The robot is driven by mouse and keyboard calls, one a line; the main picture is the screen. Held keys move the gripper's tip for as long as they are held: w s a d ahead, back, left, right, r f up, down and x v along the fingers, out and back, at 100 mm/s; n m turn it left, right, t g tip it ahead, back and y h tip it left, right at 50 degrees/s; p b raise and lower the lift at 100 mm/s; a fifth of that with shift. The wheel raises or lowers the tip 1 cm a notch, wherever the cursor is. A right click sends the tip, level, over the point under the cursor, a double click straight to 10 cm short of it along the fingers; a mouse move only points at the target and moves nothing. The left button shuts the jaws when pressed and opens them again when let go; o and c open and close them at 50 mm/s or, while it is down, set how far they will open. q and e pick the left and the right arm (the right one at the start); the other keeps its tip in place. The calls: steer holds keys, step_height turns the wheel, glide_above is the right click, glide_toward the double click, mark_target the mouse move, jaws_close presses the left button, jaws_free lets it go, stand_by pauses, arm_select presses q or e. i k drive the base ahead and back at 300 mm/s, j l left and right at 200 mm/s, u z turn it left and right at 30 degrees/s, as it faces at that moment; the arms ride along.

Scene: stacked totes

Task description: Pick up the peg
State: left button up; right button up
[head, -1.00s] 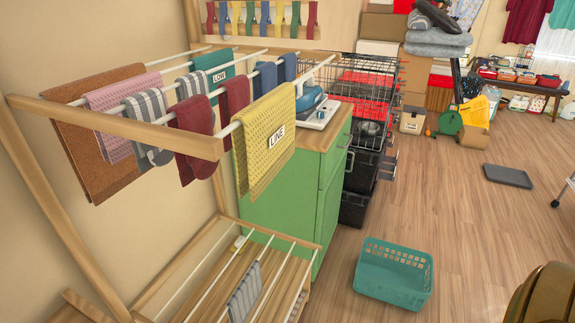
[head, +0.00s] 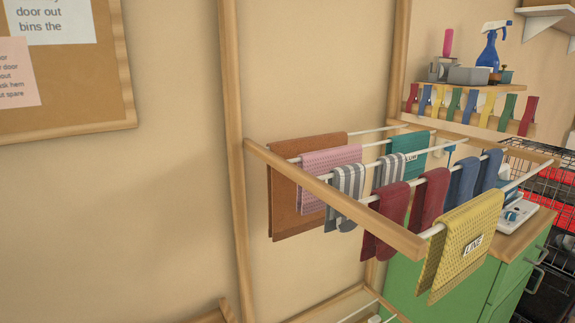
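I cannot make out a thing that is surely the peg. A row of red, blue, yellow and green hanging strips (head: 471,108) is on the wall rail at the upper right; I cannot tell if they are pegs. A small blue thing (head: 449,154) shows at the back of the drying rack, too small to identify. The wooden drying rack (head: 330,192) holds a yellow cloth marked "LINE" (head: 462,240), a brown cloth (head: 290,215), a pink cloth (head: 333,163), and red, striped, blue and teal pieces. Neither of my grippers is in view.
A green cabinet (head: 408,287) stands behind the rack at the lower right, with an iron (head: 512,213) on top. A wall shelf (head: 455,93) holds a blue spray bottle (head: 489,50). A cork board (head: 75,110) hangs at the upper left. The wall between is bare.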

mark_target(529, 114)
steer(key=z, duration=1.25)
steer(key=u, duration=0.45)
steer(key=i+l+u, duration=0.1)
steer(key=u, duration=0.3)
steer(key=l+u, duration=0.55)
steer(key=u, duration=0.2)
steer(key=l+u, duration=0.25)
steer(key=u, duration=0.15)
steer(key=i, duration=0.05)
